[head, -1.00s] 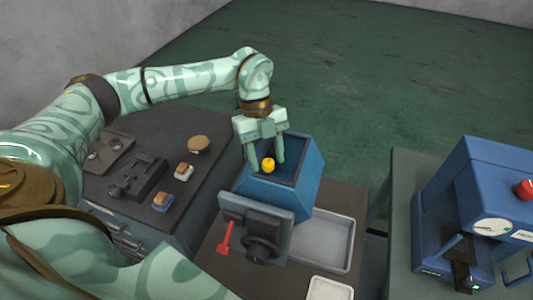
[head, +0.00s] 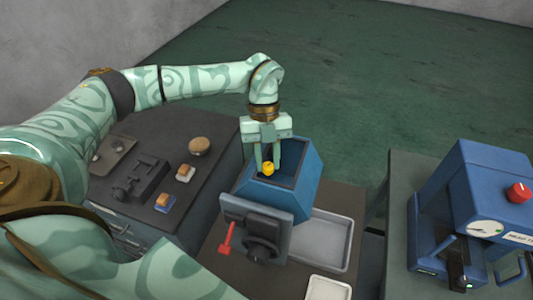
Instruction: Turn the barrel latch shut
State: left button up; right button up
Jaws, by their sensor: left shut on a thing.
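My left gripper (head: 268,158) reaches down into the open top of the blue machine box (head: 297,195). Its two fingers are shut on a small yellow knob (head: 268,169) inside the box. The fingertips and the lower part of the knob are partly hidden. On the box's grey front plate (head: 272,212) are a red lever (head: 227,238), hanging down at the left, and a black round boss (head: 261,250). I cannot tell from its shape which part is the barrel latch. My right gripper is not in view.
A grey tray (head: 340,226) lies right of the box, with a smaller pale tray (head: 328,289) in front. The left bench holds a black fixture (head: 145,178), a round tan-topped piece (head: 199,146) and small blocks.

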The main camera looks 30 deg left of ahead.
pick_arm(q)
jog(key=m, duration=0.1)
jog(key=m+p, duration=0.1)
jog(key=m+y+p, duration=0.1)
jog(key=shift+w+d+r+m+g, duration=0.1)
jog(key=shift+d+r+m+g, duration=0.05)
jog(key=shift+r+m+g, duration=0.2)
jog(key=m+p, duration=0.1)
jog(key=m, duration=0.1)
jog(key=m+y+p, duration=0.1)
jog(key=shift+d+f+m+g+y, duration=0.15)
jog(key=shift+m+g+y, duration=0.1)
jog(key=shift+m+y, duration=0.1)
jog(key=m+y+p, duration=0.1)
jog(key=m+p, duration=0.1)
jog(key=m, duration=0.1)
jog(key=shift+w+d+m, duration=0.1)
jog(key=shift+d+m, duration=0.05)
jog(key=shift+m, duration=0.15)
jog(key=shift+d+f+m+y+p, duration=0.15)
jog(key=shift+m+y+p, duration=0.75)
jog(key=shift+m, duration=0.9)
jog(key=shift+t, duration=0.4)
jog(key=o, duration=1)
